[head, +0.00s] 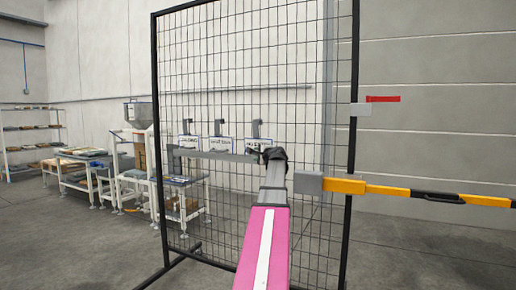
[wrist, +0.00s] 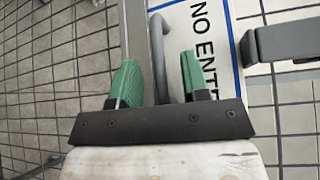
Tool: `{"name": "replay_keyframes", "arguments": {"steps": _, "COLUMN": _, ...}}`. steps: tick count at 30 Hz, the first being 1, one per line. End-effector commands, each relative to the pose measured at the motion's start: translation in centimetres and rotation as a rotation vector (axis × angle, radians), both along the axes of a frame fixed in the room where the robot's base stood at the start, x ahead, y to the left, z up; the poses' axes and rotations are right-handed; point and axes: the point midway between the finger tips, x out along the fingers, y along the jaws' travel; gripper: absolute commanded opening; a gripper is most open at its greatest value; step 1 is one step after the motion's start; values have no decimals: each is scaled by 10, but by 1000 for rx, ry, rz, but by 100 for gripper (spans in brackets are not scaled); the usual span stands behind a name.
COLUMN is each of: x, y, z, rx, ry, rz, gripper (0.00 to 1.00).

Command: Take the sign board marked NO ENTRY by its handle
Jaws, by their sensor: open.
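The NO ENTRY sign board (wrist: 206,16) is white with a blue border and black letters, and shows turned on its side in the wrist view. Its grey handle (wrist: 158,50) stands between the green fingers of my gripper (wrist: 160,78), which are open with a gap on both sides.
Two other sign boards (head: 189,142) (head: 219,144) hang to the left on a grey rail (head: 208,154) before a black mesh panel (head: 240,60). A grey bracket (wrist: 285,42) is close at the right of the wrist view. A yellow and black barrier arm (head: 400,192) sticks out at right.

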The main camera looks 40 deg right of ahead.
Motion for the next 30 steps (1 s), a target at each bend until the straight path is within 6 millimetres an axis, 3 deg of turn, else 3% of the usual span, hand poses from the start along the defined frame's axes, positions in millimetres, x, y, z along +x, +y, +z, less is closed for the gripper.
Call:
{"name": "replay_keyframes", "arguments": {"steps": 3, "x": 13, "y": -2, "z": 0, "rx": 0, "ry": 0, "rz": 1, "gripper": 42}}
{"name": "replay_keyframes", "arguments": {"steps": 9, "x": 13, "y": -1, "z": -1, "rx": -1, "ry": 0, "rz": 0, "gripper": 42}}
{"name": "replay_keyframes", "arguments": {"steps": 10, "x": 13, "y": -1, "z": -1, "rx": -1, "ry": 0, "rz": 0, "gripper": 39}}
{"name": "replay_keyframes", "arguments": {"steps": 13, "x": 13, "y": -1, "z": -1, "rx": -1, "ry": 0, "rz": 0, "gripper": 6}}
{"name": "replay_keyframes", "arguments": {"steps": 14, "x": 13, "y": -1, "z": -1, "rx": 0, "ry": 0, "rz": 0, "gripper": 0}}
{"name": "replay_keyframes", "arguments": {"steps": 30, "x": 13, "y": -2, "z": 8, "rx": -2, "ry": -1, "rz": 0, "gripper": 0}}
